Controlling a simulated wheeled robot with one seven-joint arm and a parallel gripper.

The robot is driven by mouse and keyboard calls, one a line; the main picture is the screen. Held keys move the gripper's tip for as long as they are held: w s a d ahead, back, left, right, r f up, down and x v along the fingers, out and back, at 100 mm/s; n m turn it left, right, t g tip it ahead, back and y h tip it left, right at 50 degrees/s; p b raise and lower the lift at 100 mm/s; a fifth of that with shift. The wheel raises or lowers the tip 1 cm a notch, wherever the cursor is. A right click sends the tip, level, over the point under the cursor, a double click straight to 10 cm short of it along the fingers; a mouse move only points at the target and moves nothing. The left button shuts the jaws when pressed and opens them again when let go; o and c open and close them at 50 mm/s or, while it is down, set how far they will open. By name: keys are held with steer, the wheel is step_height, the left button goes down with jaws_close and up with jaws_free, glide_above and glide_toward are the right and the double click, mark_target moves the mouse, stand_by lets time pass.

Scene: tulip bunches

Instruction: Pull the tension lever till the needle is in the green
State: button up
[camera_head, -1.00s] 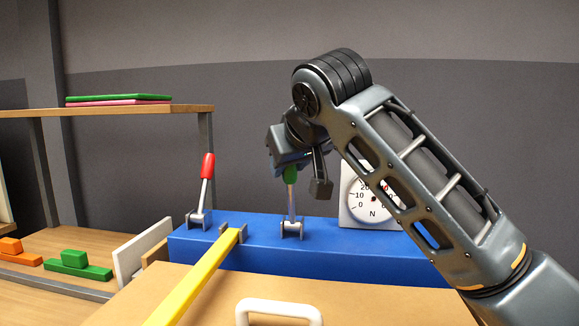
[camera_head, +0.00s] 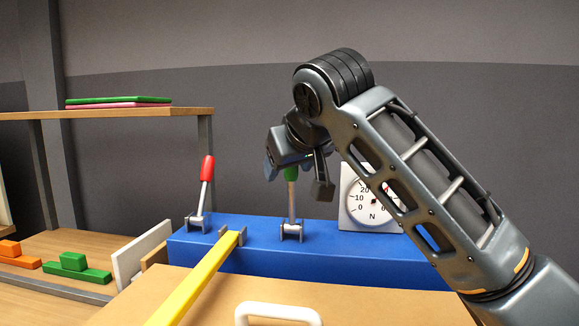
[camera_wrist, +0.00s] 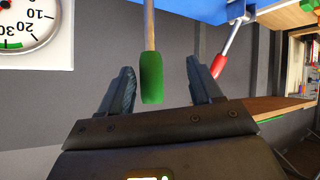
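A lever with a green handle (camera_head: 291,174) stands nearly upright on the blue base (camera_head: 300,263). A second lever with a red handle (camera_head: 206,168) stands to its left, leaning slightly right. A white dial gauge (camera_head: 355,212) marked N stands on the right of the base, partly hidden by my arm. In the wrist view the gauge (camera_wrist: 60,50) is upside down and cut off, with a green band at its rim; I cannot read the needle. My gripper (camera_wrist: 160,66) is open, with its fingers on either side of the green handle (camera_wrist: 151,77), with gaps showing.
A yellow bar (camera_head: 195,280) runs from the base towards me over a tan board (camera_head: 350,300) with a white handle (camera_head: 279,312). A shelf (camera_head: 150,110) with flat green and pink pieces is at the left. Green (camera_head: 75,268) and orange blocks (camera_head: 12,250) lie below it.

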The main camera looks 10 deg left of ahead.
steer(key=v, duration=0.7)
steer(key=shift+d+r, duration=0.1)
